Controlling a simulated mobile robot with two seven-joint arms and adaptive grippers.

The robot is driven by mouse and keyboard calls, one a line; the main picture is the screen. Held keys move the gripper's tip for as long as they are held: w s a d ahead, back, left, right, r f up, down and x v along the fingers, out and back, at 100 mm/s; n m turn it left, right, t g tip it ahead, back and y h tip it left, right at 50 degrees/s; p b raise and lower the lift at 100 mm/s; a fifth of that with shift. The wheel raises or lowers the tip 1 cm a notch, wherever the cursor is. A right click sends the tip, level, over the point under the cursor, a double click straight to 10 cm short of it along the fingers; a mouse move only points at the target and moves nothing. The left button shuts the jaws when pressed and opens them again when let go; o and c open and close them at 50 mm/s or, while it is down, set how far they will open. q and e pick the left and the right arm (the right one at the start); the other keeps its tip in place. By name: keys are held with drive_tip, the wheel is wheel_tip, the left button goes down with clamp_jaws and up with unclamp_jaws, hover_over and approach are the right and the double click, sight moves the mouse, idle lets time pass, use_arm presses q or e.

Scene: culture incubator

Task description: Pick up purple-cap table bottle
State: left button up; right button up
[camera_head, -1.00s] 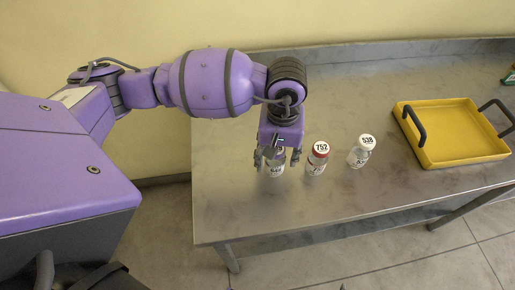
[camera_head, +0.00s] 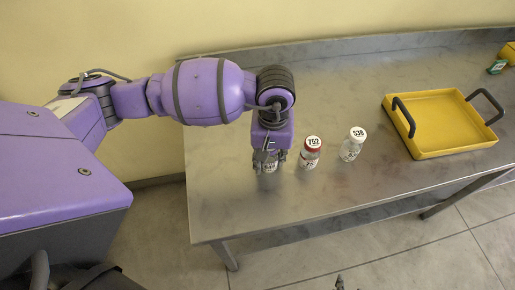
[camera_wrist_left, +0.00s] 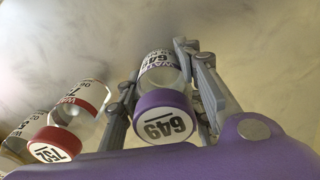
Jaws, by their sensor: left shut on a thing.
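The purple-cap bottle, numbered 649, shows in the left wrist view with its purple cap rim (camera_wrist_left: 160,99) and white top toward the camera. In the head view its lower part (camera_head: 268,169) shows below my left gripper (camera_head: 269,162), which hides the cap. The fingers stand on either side of the bottle, shut on it. The bottle is upright at the table surface; I cannot tell whether it is lifted. A small grey tip at the bottom edge of the head view seems to be my right gripper (camera_head: 340,283); its fingers do not show clearly.
A red-cap bottle (camera_head: 311,154), numbered 752, stands close right of the held bottle. A white-cap bottle (camera_head: 351,146), numbered 538, stands farther right. A yellow tray (camera_head: 441,155) with dark handles lies right on the metal table (camera_head: 235,215). The table front is clear.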

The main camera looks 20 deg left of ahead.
use_arm(q)
drive_tip(key=shift+r, duration=0.1)
drive_tip(key=shift+w+r, duration=0.1)
drive_tip(key=shift+r, duration=0.5)
drive_tip(key=s+d+r+b, duration=0.1)
drive_tip(key=s+d+r, duration=0.7)
drive_tip(key=d+r, duration=0.3)
drive_tip(key=shift+s+d+r, duration=0.15)
drive_tip(key=shift+s+r, duration=0.05)
drive_tip(key=shift+r, duration=0.05)
